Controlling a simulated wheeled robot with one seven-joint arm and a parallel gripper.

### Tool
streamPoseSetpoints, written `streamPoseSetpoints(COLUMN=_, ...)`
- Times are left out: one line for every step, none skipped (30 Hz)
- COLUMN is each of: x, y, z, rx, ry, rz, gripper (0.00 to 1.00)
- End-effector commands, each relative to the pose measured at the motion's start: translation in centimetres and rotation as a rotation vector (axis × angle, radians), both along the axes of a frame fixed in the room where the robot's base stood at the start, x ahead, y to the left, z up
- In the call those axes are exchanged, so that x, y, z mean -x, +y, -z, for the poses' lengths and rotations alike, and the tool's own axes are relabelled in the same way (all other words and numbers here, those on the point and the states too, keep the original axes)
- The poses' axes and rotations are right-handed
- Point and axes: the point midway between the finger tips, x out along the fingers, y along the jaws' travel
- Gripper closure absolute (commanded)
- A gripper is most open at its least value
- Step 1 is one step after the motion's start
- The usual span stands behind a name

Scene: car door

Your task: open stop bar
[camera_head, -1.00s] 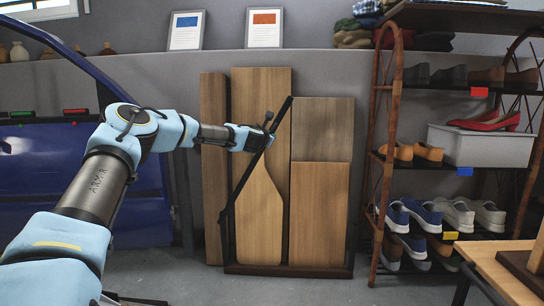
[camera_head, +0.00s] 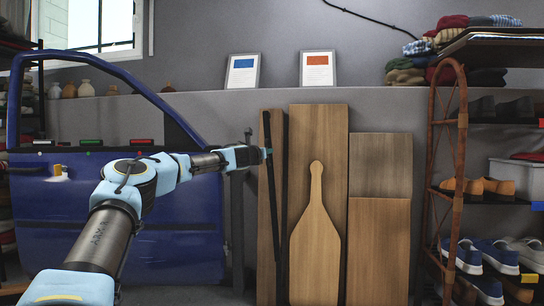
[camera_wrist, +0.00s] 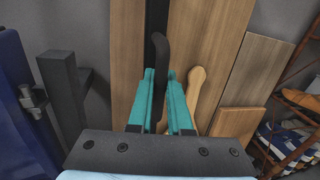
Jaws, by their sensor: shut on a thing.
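The stop bar (camera_head: 272,195) is a thin dark bar standing nearly upright in front of the left wooden boards, its top leaning slightly left. My gripper (camera_head: 266,153) is at its upper part. In the wrist view the bar's curved dark end (camera_wrist: 160,60) rises between the two teal fingers of my gripper (camera_wrist: 160,105), which are shut on it. The bar's lower end is hard to make out against the dark upright behind it.
Wooden boards (camera_head: 319,140) stand upright behind the bar, with a paddle-shaped board (camera_head: 316,250) in front. A blue car door (camera_head: 120,220) stands to the left. A shoe rack (camera_head: 448,160) is at the right. A dark post (camera_wrist: 62,95) stands left of my gripper.

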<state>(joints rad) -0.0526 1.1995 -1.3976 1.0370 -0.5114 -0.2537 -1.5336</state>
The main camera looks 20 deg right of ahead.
Motion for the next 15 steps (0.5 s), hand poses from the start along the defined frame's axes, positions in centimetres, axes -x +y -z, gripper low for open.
streamPoseSetpoints(x=-0.11, y=0.12, z=0.21, rx=0.002, ry=0.003, rz=-0.001, gripper=1.00)
streamPoseSetpoints(x=-0.12, y=0.14, z=0.20, rx=0.003, ry=0.004, rz=-0.001, gripper=1.00)
streamPoseSetpoints(x=-0.13, y=0.17, z=0.20, rx=0.004, ry=0.005, rz=-0.001, gripper=1.00)
streamPoseSetpoints(x=-0.13, y=0.18, z=0.20, rx=0.005, ry=0.005, rz=-0.001, gripper=1.00)
streamPoseSetpoints(x=-0.13, y=0.18, z=0.20, rx=0.005, ry=0.005, rz=-0.001, gripper=1.00)
streamPoseSetpoints(x=-0.13, y=0.18, z=0.21, rx=0.005, ry=0.005, rz=-0.001, gripper=1.00)
streamPoseSetpoints(x=-0.13, y=0.18, z=0.21, rx=0.005, ry=0.005, rz=-0.001, gripper=1.00)
streamPoseSetpoints(x=-0.13, y=0.18, z=0.22, rx=0.005, ry=0.005, rz=-0.001, gripper=1.00)
streamPoseSetpoints(x=-0.14, y=0.17, z=0.23, rx=0.005, ry=0.005, rz=-0.001, gripper=1.00)
streamPoseSetpoints(x=-0.14, y=0.17, z=0.24, rx=0.005, ry=0.005, rz=-0.001, gripper=1.00)
streamPoseSetpoints(x=-0.14, y=0.17, z=0.25, rx=0.004, ry=0.005, rz=-0.001, gripper=1.00)
streamPoseSetpoints(x=-0.14, y=0.17, z=0.26, rx=0.003, ry=0.005, rz=-0.001, gripper=1.00)
streamPoseSetpoints(x=-0.14, y=0.17, z=0.27, rx=0.003, ry=0.005, rz=-0.001, gripper=0.81)
streamPoseSetpoints(x=-0.14, y=0.17, z=0.27, rx=0.003, ry=0.005, rz=-0.001, gripper=0.77)
streamPoseSetpoints(x=-0.13, y=0.16, z=0.26, rx=0.003, ry=0.005, rz=-0.001, gripper=0.73)
